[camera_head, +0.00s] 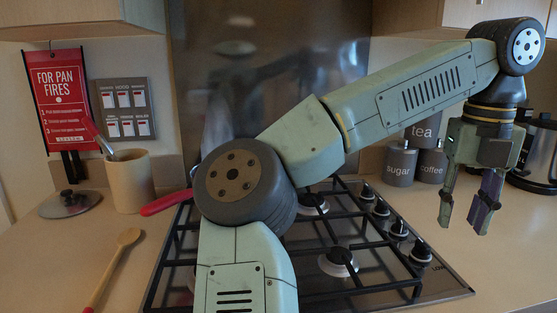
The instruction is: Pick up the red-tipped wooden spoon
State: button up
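The wooden spoon (112,267) lies on the counter at the lower left. Its bowl points away from me and its handle runs down to the bottom edge, where a bit of red shows at the end; the rest of that end is cut off. My gripper (463,222) hangs at the right, fingers pointing down and spread apart, with nothing between them. It is above the counter right of the hob, far from the spoon.
A beige crock (130,184) holding a red-handled utensil (96,136) stands behind the spoon, beside a lid (69,204). A red handle (166,202) reaches over the hob's (395,286) left edge. Canisters (401,163) and a kettle (541,158) stand at right.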

aim_at(130, 236)
jog(key=k, duration=0.85)
